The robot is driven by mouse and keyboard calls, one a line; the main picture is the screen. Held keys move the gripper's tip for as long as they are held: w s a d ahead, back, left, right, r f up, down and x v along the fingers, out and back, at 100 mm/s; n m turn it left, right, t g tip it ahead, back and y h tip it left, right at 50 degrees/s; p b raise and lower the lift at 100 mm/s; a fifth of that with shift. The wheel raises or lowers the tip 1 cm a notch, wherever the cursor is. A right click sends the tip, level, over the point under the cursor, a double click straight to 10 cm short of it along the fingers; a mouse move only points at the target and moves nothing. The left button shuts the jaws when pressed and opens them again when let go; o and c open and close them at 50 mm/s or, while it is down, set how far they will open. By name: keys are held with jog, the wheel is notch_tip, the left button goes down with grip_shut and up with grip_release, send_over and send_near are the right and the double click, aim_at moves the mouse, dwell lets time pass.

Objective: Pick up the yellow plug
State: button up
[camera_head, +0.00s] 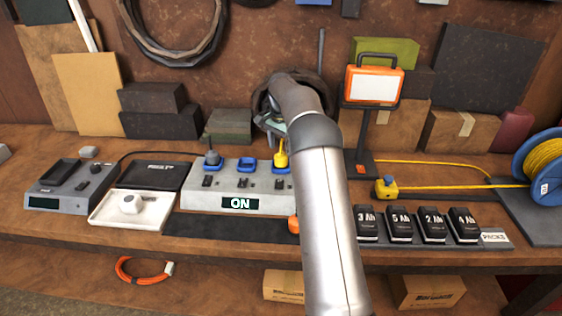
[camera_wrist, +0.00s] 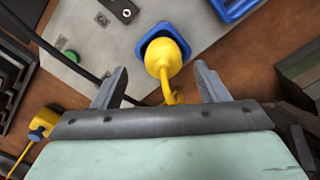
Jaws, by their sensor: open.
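The yellow plug (camera_head: 281,155) stands in the right-hand blue socket of the grey power box (camera_head: 210,200), whose display reads ON. In the wrist view the plug's round yellow body (camera_wrist: 164,55) sits over the blue socket rim (camera_wrist: 142,50), with its yellow cord running back toward the palm. My gripper (camera_wrist: 160,68) is open, with one finger on each side of the plug and visible gaps to it. Whether the fingertips are level with the plug cannot be told. In the head view the arm hides most of my gripper.
A grey plug (camera_head: 212,157) stands in the left blue socket; the middle one (camera_head: 247,165) is empty. An orange work lamp (camera_head: 373,84) and a yellow-and-blue connector (camera_head: 386,187) are right of the arm. Several black battery packs (camera_head: 400,224) stand at the front right.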

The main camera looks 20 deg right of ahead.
aim_at(280, 156)
jog(key=shift+w+a+f+p, duration=0.15)
jog(key=shift+f+p, duration=0.4)
jog(key=shift+f, duration=1.75)
jog(key=c, duration=1.1)
